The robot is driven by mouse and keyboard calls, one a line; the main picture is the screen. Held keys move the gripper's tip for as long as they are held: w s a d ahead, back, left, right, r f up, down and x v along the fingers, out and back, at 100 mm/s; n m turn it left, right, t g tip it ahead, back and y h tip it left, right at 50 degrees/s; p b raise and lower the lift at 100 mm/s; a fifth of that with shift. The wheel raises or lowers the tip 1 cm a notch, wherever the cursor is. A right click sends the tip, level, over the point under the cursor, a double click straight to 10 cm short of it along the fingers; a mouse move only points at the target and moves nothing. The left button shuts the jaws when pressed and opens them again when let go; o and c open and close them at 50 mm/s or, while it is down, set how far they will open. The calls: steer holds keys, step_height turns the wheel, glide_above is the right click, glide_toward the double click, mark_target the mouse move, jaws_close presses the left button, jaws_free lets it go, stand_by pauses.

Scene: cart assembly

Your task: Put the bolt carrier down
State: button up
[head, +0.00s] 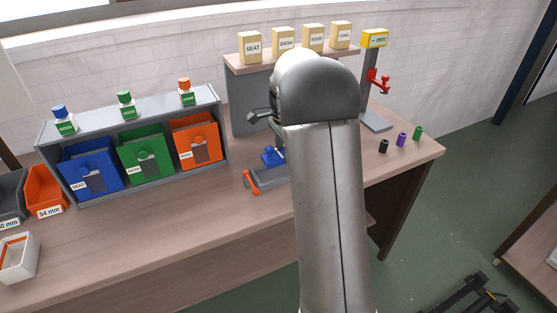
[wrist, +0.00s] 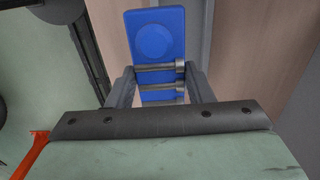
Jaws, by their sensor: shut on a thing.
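The bolt carrier (wrist: 155,38) is a blue block with a round raised disc, in the upper middle of the wrist view. Metal bolts (wrist: 155,68) lie across its lower part. My gripper (wrist: 160,85) is shut on it, with one dark finger on each side. The lower end of the carrier is hidden behind my gripper's body. In the head view my arm covers most of the gripper. A small blue part (head: 272,157) shows left of my arm, low over the bench; I cannot tell if it is the carrier.
A grey rack with blue (head: 90,172), green (head: 146,155) and orange (head: 197,141) bins stands left on the bench. An orange-red part (head: 250,181) is beside my arm. Small cylinders (head: 401,139) stand right. Labelled boxes (head: 283,39) sit on a shelf behind. The front bench strip is clear.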

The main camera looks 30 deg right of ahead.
steer(key=w+f, duration=0.1)
steer(key=f, duration=0.1)
steer(key=w+f, duration=0.2)
steer(key=shift+w+f+p, duration=0.2)
steer(key=shift+w+p, duration=0.05)
steer(key=shift+p, duration=0.1)
step_height(320, 180, down, 3)
steer(key=shift+w+f, duration=0.1)
steer(key=shift+f, duration=0.05)
